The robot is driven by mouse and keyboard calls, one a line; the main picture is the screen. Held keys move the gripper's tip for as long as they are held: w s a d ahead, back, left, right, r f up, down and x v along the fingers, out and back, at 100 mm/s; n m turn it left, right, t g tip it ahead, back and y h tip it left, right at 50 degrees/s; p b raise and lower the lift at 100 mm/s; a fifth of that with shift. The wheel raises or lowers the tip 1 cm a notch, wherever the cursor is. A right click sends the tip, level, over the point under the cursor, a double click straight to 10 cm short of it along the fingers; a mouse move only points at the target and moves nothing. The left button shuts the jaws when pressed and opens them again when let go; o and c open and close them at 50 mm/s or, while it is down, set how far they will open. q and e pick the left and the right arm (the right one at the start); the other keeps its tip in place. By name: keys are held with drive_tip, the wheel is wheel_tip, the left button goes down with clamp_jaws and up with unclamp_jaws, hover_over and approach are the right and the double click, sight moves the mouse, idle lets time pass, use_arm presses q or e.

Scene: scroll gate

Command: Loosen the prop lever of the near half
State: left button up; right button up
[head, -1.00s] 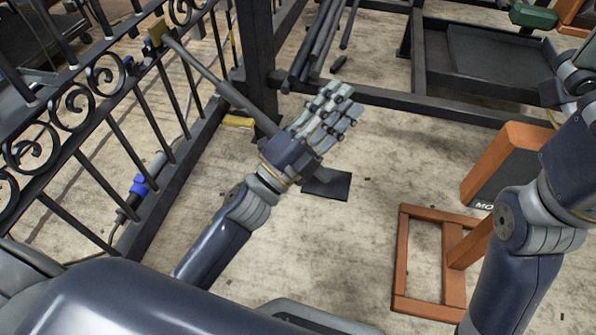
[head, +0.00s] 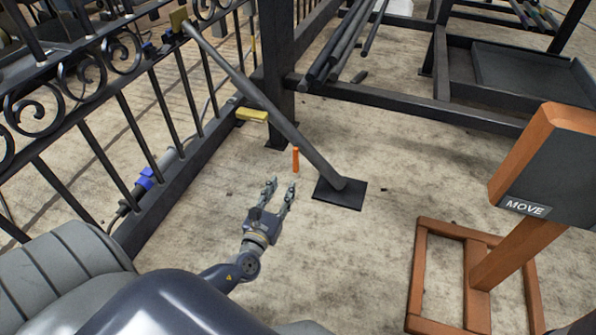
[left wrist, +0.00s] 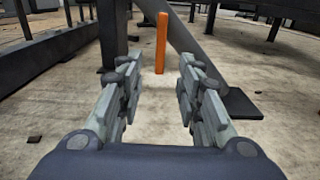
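The prop is a dark diagonal bar (head: 265,100) running from a brass-coloured bracket on the scroll gate half (head: 112,95) down to a black floor plate (head: 340,194). A short upright orange lever (head: 295,160) shows beside the bar's lower part. It also stands upright in the left wrist view (left wrist: 161,43). My left gripper (head: 281,188) is low over the floor, open and empty, with its fingers pointing towards the lever. In the left wrist view the lever stands beyond the gap between the fingertips (left wrist: 158,78), apart from them. My right gripper is out of view.
An orange-framed stand with a MOVE sign (head: 525,208) is at the right. A yellow block (head: 252,115) lies near the gate post. A blue-and-grey cylinder (head: 147,178) is by the gate's lower rail. Loose bars (head: 345,40) lie on a rack behind. Floor around the plate is clear.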

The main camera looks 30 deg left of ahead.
sight(295, 163)
use_arm(q)
drive_tip(key=b+x, duration=0.3)
drive_tip(key=x, duration=0.6)
drive_tip(key=shift+w, duration=0.35)
clamp_jaws()
